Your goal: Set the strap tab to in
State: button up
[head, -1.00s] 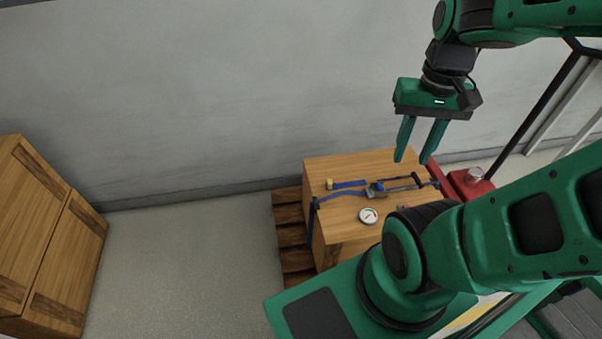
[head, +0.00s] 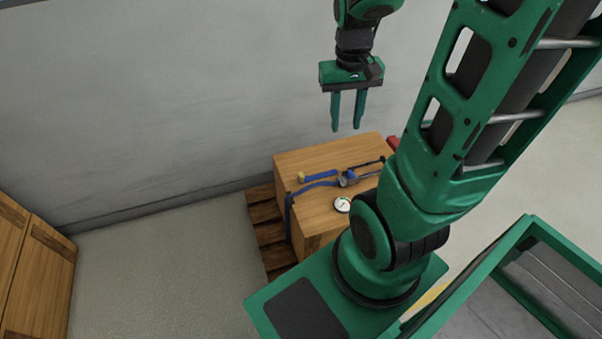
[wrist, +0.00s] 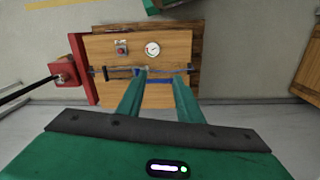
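A blue strap (head: 318,184) runs across the top of a wooden crate (head: 300,160) and hangs down its front-left edge. A dark ratchet buckle (head: 347,179) sits on the strap, with a dark bar reaching to the right. A blue piece with a yellow end (head: 302,177) lies behind the strap; I cannot tell surely that it is the strap tab. My gripper (head: 347,128) is open and empty, pointing down above the crate. In the wrist view the fingers (wrist: 158,72) partly cover the strap and buckle.
A round white gauge (head: 342,204) lies on the crate top; it also shows in the wrist view (wrist: 152,49), near a small red-topped part (wrist: 121,47). The crate stands on a wooden pallet (head: 262,215). A red object (wrist: 63,70) stands beside it. Wooden crates (head: 40,270) stand left; floor between is clear.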

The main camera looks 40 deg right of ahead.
jog(key=w+d+f+n, duration=0.1)
jog(key=w+f, duration=1)
jog(key=f, duration=0.1)
jog(key=n, duration=0.1)
send_near(301, 175)
jog(key=shift+y, duration=0.3)
jog(key=f, duration=0.9)
jog(key=shift+d, duration=0.35)
grip_shut()
